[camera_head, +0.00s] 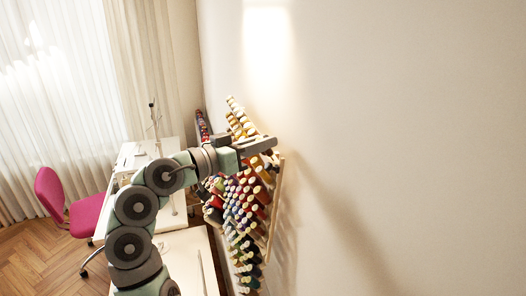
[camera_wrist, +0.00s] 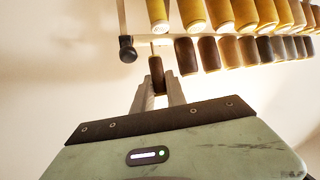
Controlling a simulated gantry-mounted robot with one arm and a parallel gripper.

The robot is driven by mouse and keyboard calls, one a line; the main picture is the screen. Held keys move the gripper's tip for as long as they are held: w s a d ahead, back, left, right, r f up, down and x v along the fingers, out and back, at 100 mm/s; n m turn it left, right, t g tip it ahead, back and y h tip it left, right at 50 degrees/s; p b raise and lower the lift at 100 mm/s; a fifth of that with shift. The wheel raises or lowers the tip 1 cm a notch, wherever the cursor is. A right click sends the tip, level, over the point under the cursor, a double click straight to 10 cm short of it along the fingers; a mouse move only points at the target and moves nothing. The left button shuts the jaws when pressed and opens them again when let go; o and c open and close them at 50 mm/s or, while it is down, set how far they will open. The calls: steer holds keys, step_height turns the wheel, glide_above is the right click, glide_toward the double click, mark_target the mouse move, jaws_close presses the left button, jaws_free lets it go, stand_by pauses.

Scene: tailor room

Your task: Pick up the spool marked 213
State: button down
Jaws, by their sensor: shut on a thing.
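My gripper (camera_wrist: 157,92) is shut on a dark brown spool (camera_wrist: 157,72) in the wrist view. The spool stands upright between the two fingertips, at the left end of a row of brown and dark spools. A thin pale peg or rod shows just above it. No number can be read on the spool. In the head view my gripper (camera_head: 262,146) is at the upper right part of the wall rack, and the held spool cannot be made out clearly there.
The wall rack (camera_head: 277,210) holds many coloured spools close below and beside my gripper. Yellow spools (camera_wrist: 195,14) hang in the row above. A black knob (camera_wrist: 127,50) ends the rack's rail. White tables (camera_head: 196,262) and a pink chair (camera_head: 88,214) stand to the left.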

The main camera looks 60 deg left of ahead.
step_height(320, 180, up, 17)
steer(key=b, duration=0.3)
steer(key=shift+w+d, duration=0.1)
steer(key=shift+w, duration=0.05)
steer(key=shift+r, duration=0.55)
